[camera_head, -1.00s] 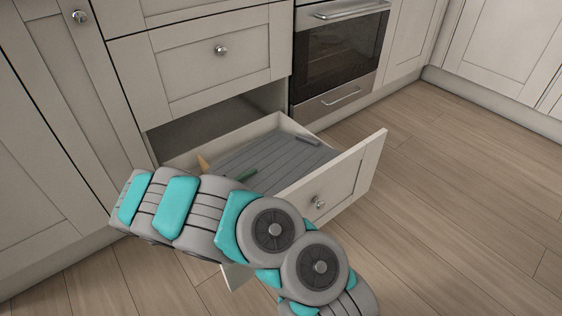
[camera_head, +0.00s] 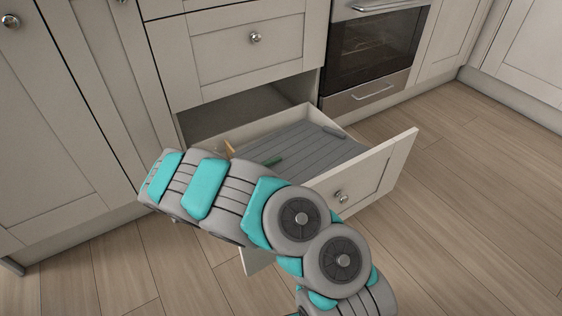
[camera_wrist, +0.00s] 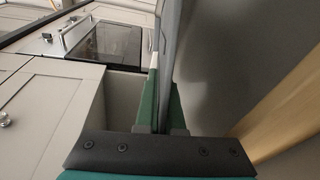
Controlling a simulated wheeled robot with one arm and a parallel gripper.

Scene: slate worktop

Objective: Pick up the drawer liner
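The drawer liner (camera_head: 318,147) is a grey ribbed sheet in the open drawer (camera_head: 365,172). In the wrist view the liner (camera_wrist: 166,60) shows nearly edge-on as a thin grey strip between the green fingers of my gripper (camera_wrist: 162,105). The fingers are close together, one on each side of it, and look shut on its edge. In the head view only a green fingertip of my gripper (camera_head: 272,161) shows, at the liner's left part. My arm hides the near left part of the drawer and liner. I cannot tell whether the liner is lifted off the drawer floor.
A small grey bar (camera_head: 334,131) lies at the liner's far right edge. A tan wooden piece (camera_head: 230,149) stands left of my fingers; a similar piece (camera_wrist: 290,110) is close at right in the wrist view. An oven (camera_head: 372,50) is right of the drawer. Floor (camera_head: 470,190) at right is clear.

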